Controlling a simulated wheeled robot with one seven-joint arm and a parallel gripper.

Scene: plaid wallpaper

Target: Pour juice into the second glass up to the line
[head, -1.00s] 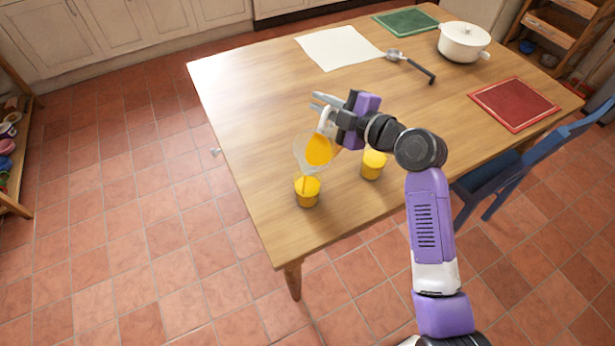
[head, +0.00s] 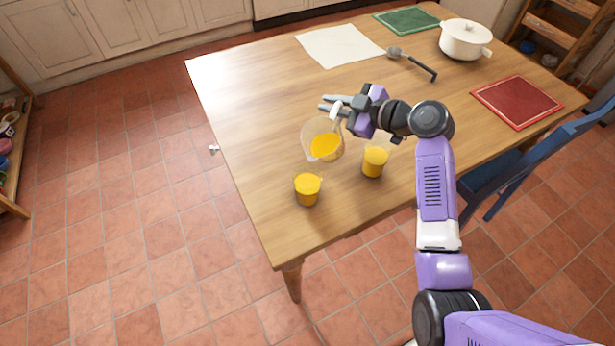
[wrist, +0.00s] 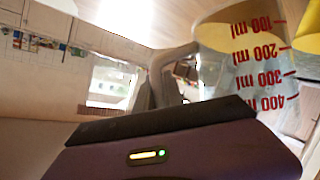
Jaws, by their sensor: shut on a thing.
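My gripper (head: 338,106) is shut on the white handle of a clear juice jug (head: 322,142). The jug is held above the table, still somewhat tilted, with orange-yellow juice inside and no stream visible. In the wrist view the jug (wrist: 240,62) shows red millilitre marks, and its handle rises beside the gripper. A glass (head: 307,189) with orange-yellow juice stands on the table below and left of the jug. Another glass (head: 374,162) with juice stands to the right, below my wrist. The fill lines on the glasses are too small to make out.
The wooden table (head: 250,110) is clear on its left side. A white cloth (head: 338,47), a ladle (head: 412,64), a white pot (head: 465,40), a green mat (head: 406,20) and a red mat (head: 515,102) lie farther back. A blue chair (head: 530,160) stands at the right.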

